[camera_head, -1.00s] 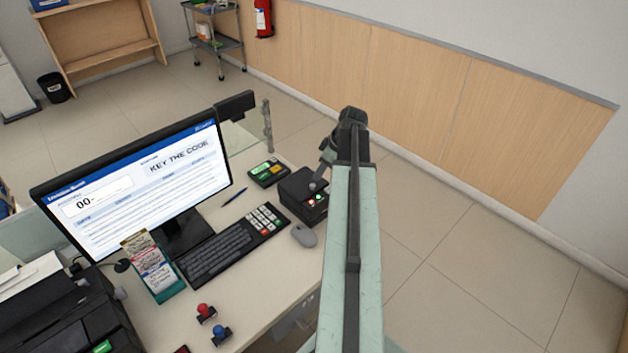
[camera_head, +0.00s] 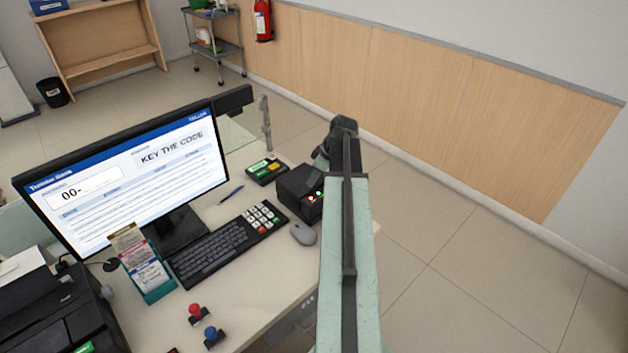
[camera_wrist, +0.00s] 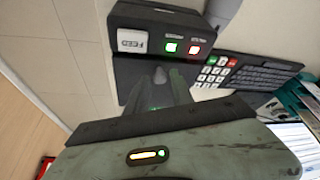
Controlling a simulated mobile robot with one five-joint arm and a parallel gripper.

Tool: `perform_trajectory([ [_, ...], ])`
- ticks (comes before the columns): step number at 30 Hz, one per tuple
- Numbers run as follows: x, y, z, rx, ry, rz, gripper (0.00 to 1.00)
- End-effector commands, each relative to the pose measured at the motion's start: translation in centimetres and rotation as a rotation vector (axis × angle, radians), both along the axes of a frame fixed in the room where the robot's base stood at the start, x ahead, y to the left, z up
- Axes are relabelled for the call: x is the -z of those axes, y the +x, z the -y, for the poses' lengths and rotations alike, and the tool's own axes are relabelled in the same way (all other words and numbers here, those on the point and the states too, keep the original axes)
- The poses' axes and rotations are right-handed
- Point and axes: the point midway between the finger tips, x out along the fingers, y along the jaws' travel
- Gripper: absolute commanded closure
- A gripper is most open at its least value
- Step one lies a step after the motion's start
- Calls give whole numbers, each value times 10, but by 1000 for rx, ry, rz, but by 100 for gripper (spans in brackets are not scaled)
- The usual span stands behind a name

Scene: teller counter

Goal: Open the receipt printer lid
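The receipt printer (camera_head: 300,193) is a small black box at the right end of the counter, with a green and a red light on its front. In the wrist view the printer (camera_wrist: 150,45) fills the top middle, with a white FEED button and the two lights facing me. Its lid looks closed, though its top is only partly in view. My gripper (camera_wrist: 165,73) points at the printer's front, just below the lights. Its grey fingers look close together with nothing between them. In the head view my arm hides the fingers and the printer's right side.
A mouse (camera_head: 302,234), a keyboard (camera_head: 225,245) and a card terminal (camera_head: 267,171) lie close to the printer. A monitor (camera_head: 125,180) stands to the left. Two stamps (camera_head: 197,314) sit near the front edge. Open floor lies right of the counter.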

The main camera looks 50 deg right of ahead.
Motion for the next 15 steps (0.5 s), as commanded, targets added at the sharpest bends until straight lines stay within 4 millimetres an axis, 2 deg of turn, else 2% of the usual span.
perform_trajectory([
  [1,0,0,0,0,0,0,90],
  [2,0,0,0,0,0,0,98],
  [3,0,0,0,0,0,0,100],
  [15,0,-1,1,1,0,0,100],
])
